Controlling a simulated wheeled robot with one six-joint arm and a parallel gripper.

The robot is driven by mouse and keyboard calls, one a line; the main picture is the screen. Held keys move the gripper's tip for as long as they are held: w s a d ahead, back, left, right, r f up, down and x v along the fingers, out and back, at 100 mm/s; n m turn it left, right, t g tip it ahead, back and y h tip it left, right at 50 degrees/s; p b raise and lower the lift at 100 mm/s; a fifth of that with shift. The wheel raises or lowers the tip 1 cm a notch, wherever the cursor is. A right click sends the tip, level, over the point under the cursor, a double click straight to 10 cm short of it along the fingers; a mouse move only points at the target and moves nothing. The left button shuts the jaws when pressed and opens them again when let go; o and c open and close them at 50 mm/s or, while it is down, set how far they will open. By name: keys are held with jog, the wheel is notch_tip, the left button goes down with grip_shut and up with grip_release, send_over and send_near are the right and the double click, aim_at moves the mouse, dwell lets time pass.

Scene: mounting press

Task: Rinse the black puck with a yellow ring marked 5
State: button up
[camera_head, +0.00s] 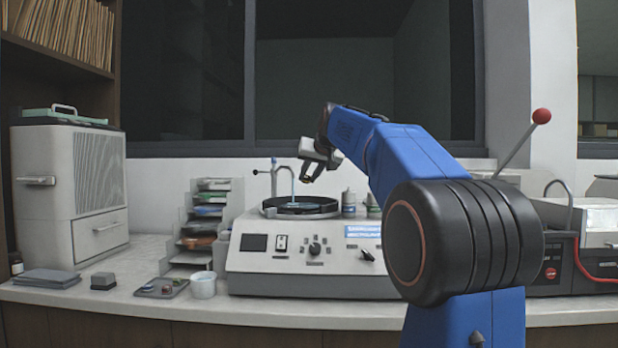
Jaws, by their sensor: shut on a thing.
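My gripper (309,177) is above the right part of the polishing machine's round basin (300,206). It points down and to the left and is shut on a small dark thing. The black puck with the yellow ring marked 5 cannot be made out for certain; the held thing is too small to show a ring or number. A thin curved water spout (292,182) stands over the basin, just left of my gripper. A small dark tray (148,292) with several small coloured pieces lies on the counter at the left.
A white cup (203,284) stands between the tray and the polishing machine (280,262). Small bottles (349,202) stand right of the basin. A sheet rack (187,258) and a white cabinet (100,185) are at the left. A red-knobbed lever (541,116) rises at the right.

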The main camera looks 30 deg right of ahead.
jog(key=shift+s+a+r+n+g, duration=0.1)
jog(key=shift+s+a+r+g, duration=0.2)
jog(key=shift+g, duration=0.75)
jog(key=shift+s+a+r+n+g, duration=0.1)
jog(key=shift+s+r+g, duration=0.2)
jog(key=shift+g, duration=0.8)
jog(key=shift+s+a+r+n+g, duration=0.15)
jog(key=shift+s+g, duration=0.25)
jog(key=shift+g, duration=0.65)
